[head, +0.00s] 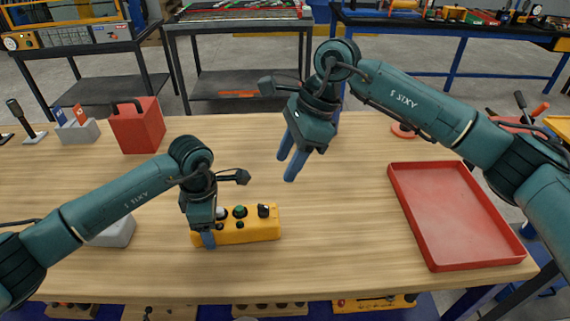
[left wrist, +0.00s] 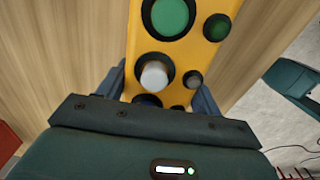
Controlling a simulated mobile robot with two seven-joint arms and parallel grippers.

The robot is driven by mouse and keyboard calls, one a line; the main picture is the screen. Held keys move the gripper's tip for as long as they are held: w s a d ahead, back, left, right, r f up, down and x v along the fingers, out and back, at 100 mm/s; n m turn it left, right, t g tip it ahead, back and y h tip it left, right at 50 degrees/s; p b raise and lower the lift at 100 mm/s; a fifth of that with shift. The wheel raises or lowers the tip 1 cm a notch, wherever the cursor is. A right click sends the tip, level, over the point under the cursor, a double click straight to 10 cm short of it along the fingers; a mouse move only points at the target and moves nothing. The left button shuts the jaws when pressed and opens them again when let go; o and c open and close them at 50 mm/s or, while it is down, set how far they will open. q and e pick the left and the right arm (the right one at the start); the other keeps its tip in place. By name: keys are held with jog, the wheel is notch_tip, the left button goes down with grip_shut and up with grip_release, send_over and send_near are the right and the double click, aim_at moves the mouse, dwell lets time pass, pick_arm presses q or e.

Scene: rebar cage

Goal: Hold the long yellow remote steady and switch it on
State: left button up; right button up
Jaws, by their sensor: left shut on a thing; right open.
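The long yellow remote (head: 252,230) lies on the wooden table, in front of the middle. It bears a green button (head: 240,211), a black knob (head: 263,211) and a white button, partly behind my left gripper. My left gripper (head: 209,238) is shut on the remote at its left end. In the left wrist view the remote (left wrist: 196,58) sits between the two fingers, with the white button (left wrist: 154,75) and large green button (left wrist: 168,16) facing the camera. My right gripper (head: 289,166) is open and empty, above the table behind the remote and to its right.
An empty red tray (head: 430,245) lies at the right. A red box (head: 137,128) and a grey block with cards (head: 80,132) stand at the back left. A grey object (head: 115,234) lies left of the remote, partly under my left arm. The table between remote and tray is clear.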

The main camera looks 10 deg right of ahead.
pick_arm(q)
jog(key=o, duration=1.3)
jog(key=shift+o, duration=0.2)
jog(key=shift+r, duration=0.1)
